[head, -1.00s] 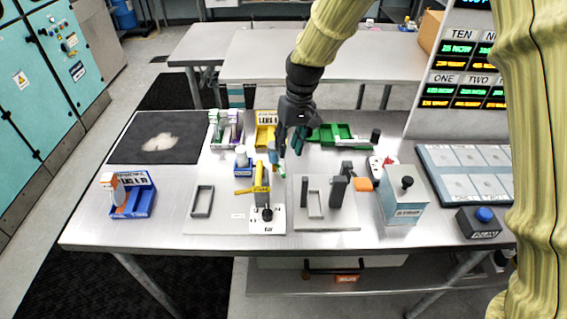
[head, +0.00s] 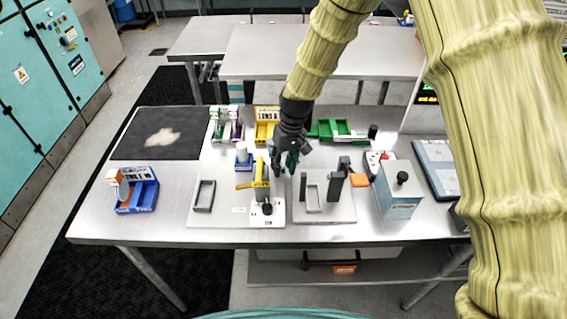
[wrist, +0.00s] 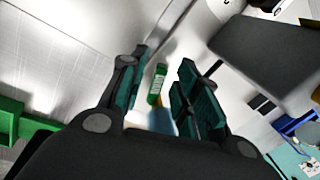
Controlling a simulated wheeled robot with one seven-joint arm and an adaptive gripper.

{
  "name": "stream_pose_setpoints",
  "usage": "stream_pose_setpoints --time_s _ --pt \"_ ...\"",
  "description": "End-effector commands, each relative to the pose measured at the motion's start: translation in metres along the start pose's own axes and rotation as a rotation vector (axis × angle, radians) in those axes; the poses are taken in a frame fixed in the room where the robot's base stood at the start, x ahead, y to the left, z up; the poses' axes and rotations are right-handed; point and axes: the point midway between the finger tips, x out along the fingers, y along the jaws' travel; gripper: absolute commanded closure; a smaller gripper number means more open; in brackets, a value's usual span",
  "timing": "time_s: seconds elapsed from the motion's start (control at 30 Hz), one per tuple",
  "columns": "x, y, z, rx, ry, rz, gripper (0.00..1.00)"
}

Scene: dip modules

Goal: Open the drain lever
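My gripper (head: 285,168) is low over the middle of the bench, behind the two fixtures at the front. In the wrist view its two teal-padded fingers (wrist: 163,88) are spread apart. A small green piece with a white label (wrist: 158,84) shows in the gap, with a blurred blue part (wrist: 161,121) below it; I cannot tell what they belong to. No label names the drain lever legibly. One candidate is the yellow lever (head: 250,186) on an upright, just front-left of my gripper. Another is the black-knobbed stick (head: 267,208) on the white plate.
An open grey frame (head: 312,200) and a dark post (head: 336,186) stand just right. A grey-blue box with a black knob (head: 399,197) is farther right. Yellow (head: 266,130) and green (head: 340,132) trays lie behind. A blue tray (head: 144,197) is at the left, with clear bench beside it.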

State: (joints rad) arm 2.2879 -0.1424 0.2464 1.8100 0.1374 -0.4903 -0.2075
Motion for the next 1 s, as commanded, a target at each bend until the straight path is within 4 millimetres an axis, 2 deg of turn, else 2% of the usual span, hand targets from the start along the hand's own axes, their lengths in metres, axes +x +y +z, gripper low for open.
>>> stream_pose_setpoints --time_s 0.17,0.33,0.73,1.0 --pt "0.0 0.0002 0.0 0.0 0.0 0.0 0.7" --pt "-0.0001 0.0002 -0.0001 0.0 0.0 0.0 1.0" --pt "-0.0009 0.002 -0.0007 -0.032 -0.005 -0.001 1.0" --pt "-0.0022 0.0093 -0.0042 -0.181 -0.029 -0.001 1.0"
